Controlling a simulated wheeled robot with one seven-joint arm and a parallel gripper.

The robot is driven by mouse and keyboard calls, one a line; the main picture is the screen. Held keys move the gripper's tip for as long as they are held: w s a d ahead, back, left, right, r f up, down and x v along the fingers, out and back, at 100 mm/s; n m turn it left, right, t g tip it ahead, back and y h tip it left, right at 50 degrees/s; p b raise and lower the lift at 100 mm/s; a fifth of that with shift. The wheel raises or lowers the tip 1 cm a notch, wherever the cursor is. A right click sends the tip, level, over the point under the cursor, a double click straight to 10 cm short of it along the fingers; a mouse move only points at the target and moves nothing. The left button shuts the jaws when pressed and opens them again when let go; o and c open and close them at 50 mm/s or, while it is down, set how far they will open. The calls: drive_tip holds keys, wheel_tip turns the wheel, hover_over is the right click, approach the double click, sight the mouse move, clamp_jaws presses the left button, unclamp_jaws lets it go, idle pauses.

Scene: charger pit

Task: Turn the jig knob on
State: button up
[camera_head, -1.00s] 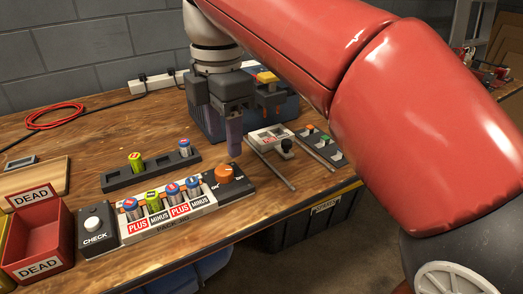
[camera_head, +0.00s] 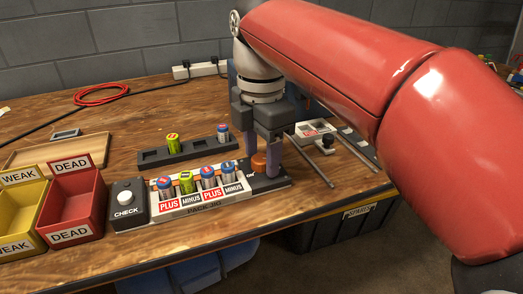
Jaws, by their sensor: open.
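The orange jig knob (camera_head: 259,163) is at the right end of the pack jig (camera_head: 205,208), on its dark end plate. Lettering beside the knob is too small and partly covered to read surely. My gripper (camera_head: 259,168) points down over this end with its fingers apart. One finger is left of the knob and the other right of it. I cannot tell whether either finger touches the knob. Several upright cells (camera_head: 187,183) stand in the jig above red PLUS and white MINUS labels.
A CHECK button box (camera_head: 129,211) stands left of the jig. Red DEAD (camera_head: 74,222) and yellow WEAK (camera_head: 17,225) bins are farther left. A dark rack (camera_head: 193,149) with two cells is behind. Metal rails (camera_head: 314,163) lie right of my gripper.

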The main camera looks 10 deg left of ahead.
drive_tip(key=c, duration=1)
drive_tip(key=shift+o, duration=0.2)
drive_tip(key=shift+r, duration=0.1)
drive_tip(key=m+p, duration=0.3)
drive_tip(key=m, duration=0.1)
drive_tip(key=shift+r, duration=0.15)
drive_tip(key=m+p, duration=0.3)
drive_tip(key=m, duration=0.4)
drive_tip(key=m+p, duration=0.1)
drive_tip(key=m, duration=1.1)
drive_tip(key=shift+f+m, duration=0.2)
drive_tip(key=shift+m, duration=0.2)
